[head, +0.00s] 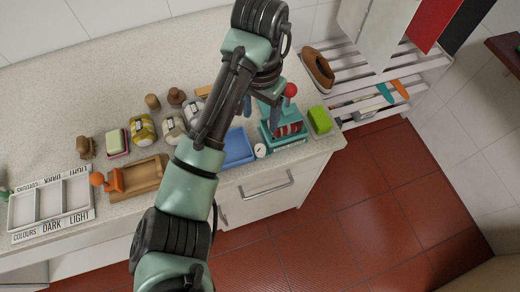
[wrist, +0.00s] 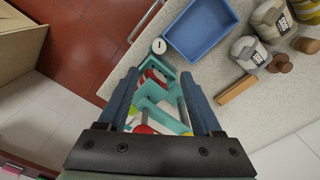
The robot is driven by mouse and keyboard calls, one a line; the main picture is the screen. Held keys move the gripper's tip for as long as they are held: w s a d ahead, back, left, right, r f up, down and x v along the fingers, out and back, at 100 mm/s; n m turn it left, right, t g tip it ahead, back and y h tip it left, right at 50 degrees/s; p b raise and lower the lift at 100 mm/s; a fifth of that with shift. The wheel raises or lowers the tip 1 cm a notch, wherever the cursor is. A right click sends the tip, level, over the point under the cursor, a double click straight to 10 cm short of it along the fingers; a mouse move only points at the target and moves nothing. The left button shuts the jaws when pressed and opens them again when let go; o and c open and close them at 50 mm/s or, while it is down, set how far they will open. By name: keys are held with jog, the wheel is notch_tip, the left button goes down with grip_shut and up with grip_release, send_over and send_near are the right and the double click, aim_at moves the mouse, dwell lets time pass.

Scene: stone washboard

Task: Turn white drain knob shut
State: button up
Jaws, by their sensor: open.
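The white drain knob (head: 260,150) is a small round disc at the counter's front edge, between the blue basin (head: 238,148) and the teal device (head: 297,142). It also shows in the wrist view (wrist: 159,46), with a small dark mark on its face. My gripper (wrist: 160,78) is open and empty. Its blue fingers reach down over the teal device, on either side of part of it. The knob lies beyond the fingertips in the wrist view, apart from them. Whether the fingers touch the teal device I cannot tell.
The teal device has a red ball (head: 290,90) and red rollers. A green block (head: 319,119) stands to its right. Jars (head: 174,130), a wooden tray (head: 136,180) and a labelled sorting box (head: 52,205) line the counter leftward. The floor in front is clear.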

aim_at(260, 148)
notch_tip(260, 148, down, 13)
jog(key=shift+s+r+b, duration=0.1)
jog(key=shift+s+b, duration=0.05)
jog(key=shift+b, duration=0.5)
grip_shut()
